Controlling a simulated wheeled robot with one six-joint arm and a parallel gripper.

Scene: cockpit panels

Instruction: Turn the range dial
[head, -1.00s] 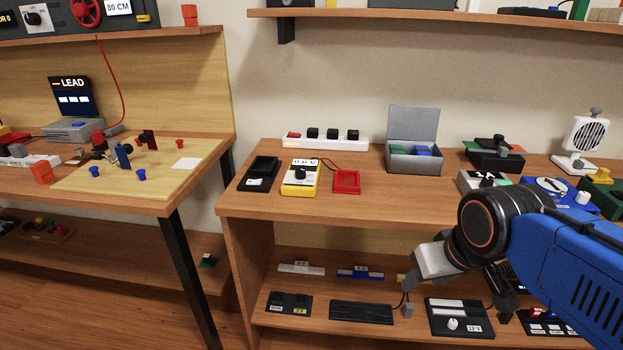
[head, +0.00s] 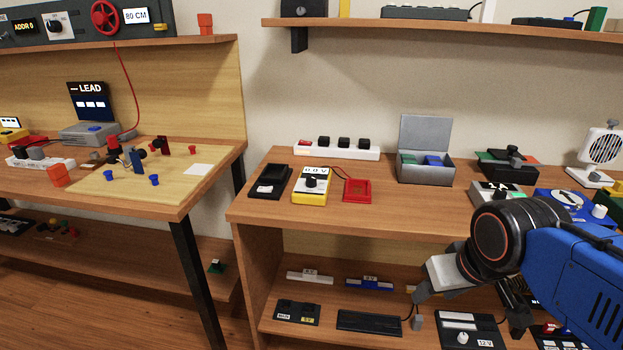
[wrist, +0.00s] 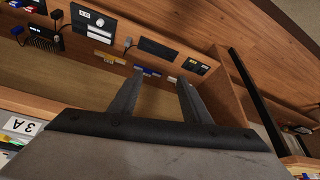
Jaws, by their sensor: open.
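A yellow meter (head: 309,197) with a white face lies on the top of the right-hand bench. A black round dial (head: 311,183) sits on its face, below a small display that appears to read 0.0 V. My gripper (wrist: 158,84) is open and empty in the wrist view, with its two fingers apart and pointing toward the lower shelf. In the head view my gripper (head: 424,292) is low at the right, in front of the bench and well apart from the meter. The meter is not seen in the wrist view.
A black tray (head: 270,182) and a red tray (head: 358,190) flank the meter closely. A white power strip (head: 337,151) and a grey open box (head: 427,168) stand behind. The bench's front edge lies between my gripper and the meter. An upper shelf (head: 450,28) overhangs.

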